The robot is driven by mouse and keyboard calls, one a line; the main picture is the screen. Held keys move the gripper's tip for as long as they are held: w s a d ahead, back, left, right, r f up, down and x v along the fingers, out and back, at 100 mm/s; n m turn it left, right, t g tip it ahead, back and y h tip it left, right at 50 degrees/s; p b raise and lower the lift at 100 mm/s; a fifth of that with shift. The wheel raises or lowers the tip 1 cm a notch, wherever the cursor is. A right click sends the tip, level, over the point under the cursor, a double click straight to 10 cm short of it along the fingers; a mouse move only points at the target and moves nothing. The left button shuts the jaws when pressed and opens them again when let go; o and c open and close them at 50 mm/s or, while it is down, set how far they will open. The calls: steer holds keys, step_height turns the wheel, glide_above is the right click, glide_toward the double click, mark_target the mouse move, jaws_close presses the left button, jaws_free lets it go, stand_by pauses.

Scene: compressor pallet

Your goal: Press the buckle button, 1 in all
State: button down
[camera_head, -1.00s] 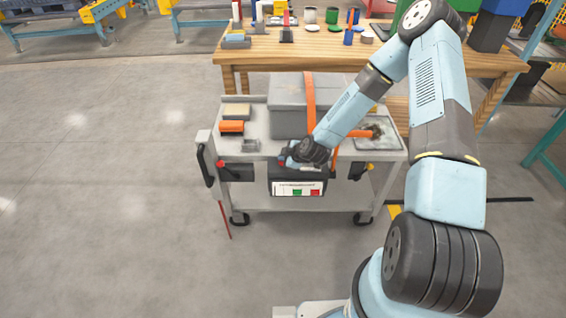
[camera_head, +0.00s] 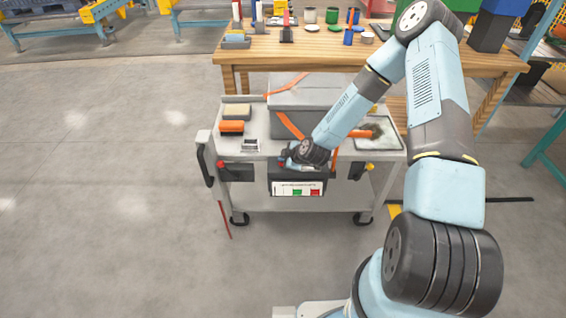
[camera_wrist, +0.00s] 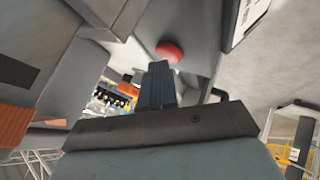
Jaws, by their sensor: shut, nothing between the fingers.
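My gripper (camera_head: 292,160) is at the front edge of the grey cart, in front of the grey case (camera_head: 295,95). In the wrist view its dark fingers (camera_wrist: 160,72) are shut and empty, with their tips close below a round red button (camera_wrist: 170,52). I cannot tell whether they touch it. A small red spot (camera_head: 281,164) shows beside my gripper in the head view. An orange strap (camera_head: 291,126) lies loose and slanted on the case, partly hidden by my arm. A small metal buckle-like piece (camera_head: 250,145) lies on the cart top to the left of the case.
An orange-and-dark brush-like block (camera_head: 232,128) and a tan block (camera_head: 237,110) lie left of the case. A stained tray (camera_head: 390,137) is at right. A labelled panel (camera_head: 297,189) hangs at the cart front. A wooden bench (camera_head: 260,55) stands behind. Floor at left is clear.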

steer(key=shift+r, duration=0.95)
step_height(320, 180, up, 5)
stand_by(0.5)
stand_by(0.7)
